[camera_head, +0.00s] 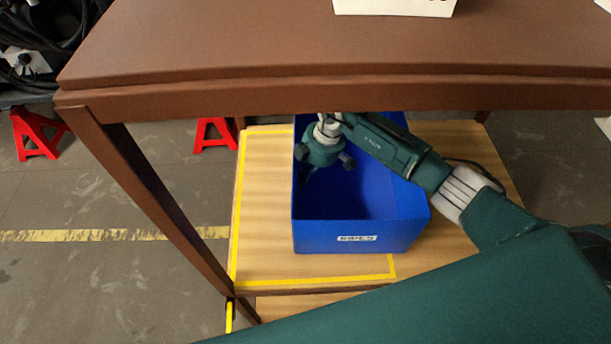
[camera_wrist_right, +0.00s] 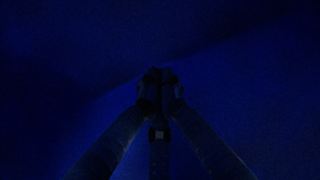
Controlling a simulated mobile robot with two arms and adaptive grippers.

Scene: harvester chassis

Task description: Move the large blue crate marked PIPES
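The large blue crate (camera_head: 362,238) stands upright on a light wooden lower shelf. The small white label on its near side is too blurred to read. The crate looks empty, and its far end is hidden by my right arm and the brown top. My right gripper (camera_head: 326,168) hangs inside the crate, close to the left wall. Its dark fingers look spread in the head view. In the dark right wrist view, the fingers (camera_wrist_right: 161,82) draw close together in front of blue surfaces, and contact with a wall cannot be made out. My left gripper is not in view.
The brown table top (camera_head: 330,50) overhangs the lower shelf (camera_head: 265,200), which has yellow edge tape. A brown leg (camera_head: 155,195) stands at the left. Red stands (camera_head: 35,135) are on the floor behind. A white box (camera_head: 395,6) sits on the top.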

